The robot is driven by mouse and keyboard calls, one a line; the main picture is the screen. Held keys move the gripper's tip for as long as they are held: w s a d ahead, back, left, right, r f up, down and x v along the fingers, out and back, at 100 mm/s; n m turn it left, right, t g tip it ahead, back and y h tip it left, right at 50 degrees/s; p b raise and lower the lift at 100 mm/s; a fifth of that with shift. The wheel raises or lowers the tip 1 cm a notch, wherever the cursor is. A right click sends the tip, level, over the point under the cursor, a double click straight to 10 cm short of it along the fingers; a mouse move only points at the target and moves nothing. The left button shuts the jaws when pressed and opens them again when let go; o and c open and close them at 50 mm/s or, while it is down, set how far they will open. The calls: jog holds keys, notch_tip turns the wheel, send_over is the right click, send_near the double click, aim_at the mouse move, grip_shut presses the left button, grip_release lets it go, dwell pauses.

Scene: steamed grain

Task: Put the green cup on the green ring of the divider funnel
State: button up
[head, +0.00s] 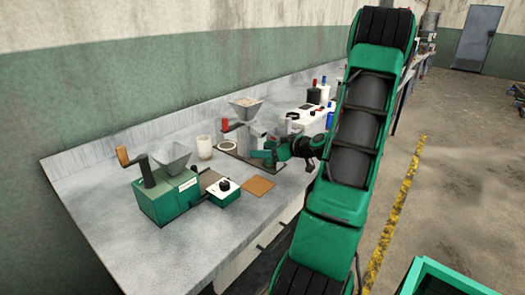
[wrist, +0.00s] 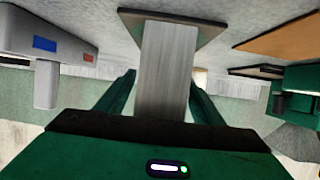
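The divider funnel (head: 246,106) is a grey hopper on a grey upright body with a flat dark base, mid-bench in the head view. In the wrist view, which looks upside down, its grey column (wrist: 168,65) shows between my two fingers. My gripper (head: 264,155) is at the right of this stand. Its green fingers (wrist: 162,82) are spread apart with the column in line between them; whether they touch it I cannot tell. I cannot make out the green cup or the green ring; the gripper and arm may hide them.
A green grinder (head: 168,195) with a hopper stands at the left, a control box (head: 223,193) beside it. A whitish cup (head: 204,147) stands behind. An orange-brown mat (head: 258,186) lies near the front edge. A white device (head: 312,118) stands farther right. The bench's near left is clear.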

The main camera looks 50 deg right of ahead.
jog(key=shift+r, duration=0.1)
jog(key=v, duration=1.2)
jog(key=shift+s, duration=0.1)
dwell(0.4)
